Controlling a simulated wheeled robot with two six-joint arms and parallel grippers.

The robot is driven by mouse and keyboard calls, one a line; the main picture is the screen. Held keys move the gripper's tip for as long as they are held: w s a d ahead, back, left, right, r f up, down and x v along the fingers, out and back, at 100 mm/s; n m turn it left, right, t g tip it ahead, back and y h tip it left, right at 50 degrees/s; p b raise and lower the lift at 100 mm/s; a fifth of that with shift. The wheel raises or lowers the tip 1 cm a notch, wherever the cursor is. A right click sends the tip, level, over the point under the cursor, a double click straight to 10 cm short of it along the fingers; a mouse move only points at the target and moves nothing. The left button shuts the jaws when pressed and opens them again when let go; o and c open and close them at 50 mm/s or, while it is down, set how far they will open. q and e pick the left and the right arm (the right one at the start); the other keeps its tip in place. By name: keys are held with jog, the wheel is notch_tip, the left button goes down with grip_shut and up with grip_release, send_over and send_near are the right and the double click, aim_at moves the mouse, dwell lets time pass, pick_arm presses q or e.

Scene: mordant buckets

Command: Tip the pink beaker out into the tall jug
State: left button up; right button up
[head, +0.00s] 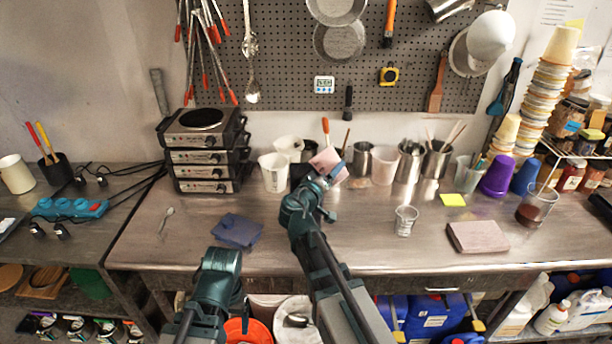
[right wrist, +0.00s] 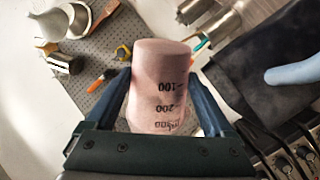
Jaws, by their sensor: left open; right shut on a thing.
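The pink beaker (head: 328,163) is held tilted above the back of the bench. In the right wrist view, the beaker (right wrist: 160,88) sits between both fingers, its printed scale facing the camera. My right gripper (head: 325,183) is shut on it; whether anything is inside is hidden. My left gripper (head: 222,266) is low at the bench's front edge, apart from the beaker and empty as far as I see; its fingers are hard to make out. White vessels (head: 273,172) stand left of the beaker and a pale one (head: 385,166) stands right. I cannot tell which is the tall jug.
A blue cloth (head: 237,231) lies on the bench near my left gripper. Stacked hotplates (head: 202,155) stand at the left. Metal pots (head: 411,163) line the back. A clear cup (head: 405,220) and a brownish block (head: 477,237) stand at the right. The bench's left front is mostly clear.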

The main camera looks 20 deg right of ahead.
jog(key=shift+r+n+p, duration=0.5)
jog(key=shift+n+p, duration=0.1)
jog(key=shift+p, duration=0.05)
dwell(0.3)
jog(key=shift+w+a+f+n+g, duration=0.1)
jog(key=shift+f+n+g, duration=0.15)
jog(key=shift+n, duration=0.45)
jog(key=shift+w+a+f+n+g, duration=0.15)
jog(key=shift+n+g, duration=0.2)
jog(key=shift+n, duration=0.35)
dwell(2.0)
jog(key=shift+w+a+r+n+h+p, duration=0.4)
jog(key=shift+w+r+n+p, duration=0.15)
jog(key=shift+n, duration=0.15)
dwell(0.9)
jog(key=shift+w+a+f+n+g, duration=0.1)
jog(key=shift+a+f+n+g, duration=0.1)
jog(key=shift+n+g, duration=0.3)
dwell(0.6)
jog(key=shift+d, duration=0.1)
